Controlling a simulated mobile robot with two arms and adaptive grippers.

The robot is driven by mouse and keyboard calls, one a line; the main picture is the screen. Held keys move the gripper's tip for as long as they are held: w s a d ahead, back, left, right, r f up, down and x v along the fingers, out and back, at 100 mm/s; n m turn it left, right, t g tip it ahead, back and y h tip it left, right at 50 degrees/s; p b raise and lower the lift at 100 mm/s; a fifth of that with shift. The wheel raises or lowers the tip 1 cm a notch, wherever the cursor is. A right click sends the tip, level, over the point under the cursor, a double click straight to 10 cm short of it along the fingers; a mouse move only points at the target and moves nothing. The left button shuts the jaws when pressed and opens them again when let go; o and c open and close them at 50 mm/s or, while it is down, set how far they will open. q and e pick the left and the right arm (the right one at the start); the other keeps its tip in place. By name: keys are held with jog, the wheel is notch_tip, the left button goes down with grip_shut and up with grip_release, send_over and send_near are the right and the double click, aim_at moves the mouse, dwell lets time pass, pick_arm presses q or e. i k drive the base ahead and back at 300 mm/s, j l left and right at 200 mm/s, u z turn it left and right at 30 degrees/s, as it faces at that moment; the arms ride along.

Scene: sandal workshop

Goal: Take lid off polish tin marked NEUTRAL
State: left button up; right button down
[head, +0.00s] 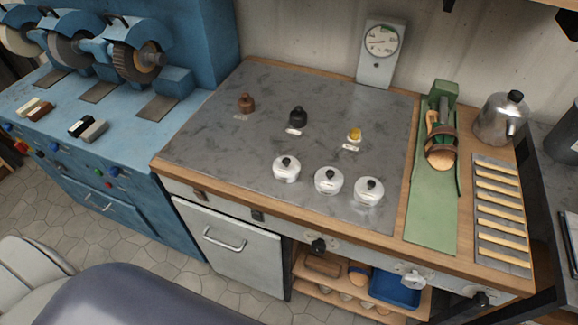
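Three round silver tins stand in a row near the front of the grey worktop: a left tin (286,173), a middle tin (328,184) and a right tin (368,195). Each has a lid with a dark knob on top and looks closed. Behind them stand a small brown item (246,103), a black item (298,116) and a yellow item (355,135), each with a small pale label in front. The lettering is too small to read, so I cannot tell which tin is marked NEUTRAL. Neither of my grippers is in view.
The grey worktop (210,130) is otherwise bare. On its right are a green stand (430,220) holding a sandal, a slatted rack (500,215) and a metal kettle (497,122). A dial gauge (380,45) stands behind. A blue grinding machine (175,80) is at left.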

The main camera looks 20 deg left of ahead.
aim_at(284, 167)
jog(key=k+j+z, duration=0.15)
jog(key=j+z, duration=0.2)
jog(key=k+j+z, duration=0.35)
jog(key=j, duration=0.15)
jog(key=k+j+z, duration=0.15)
jog(key=j+z, duration=0.2)
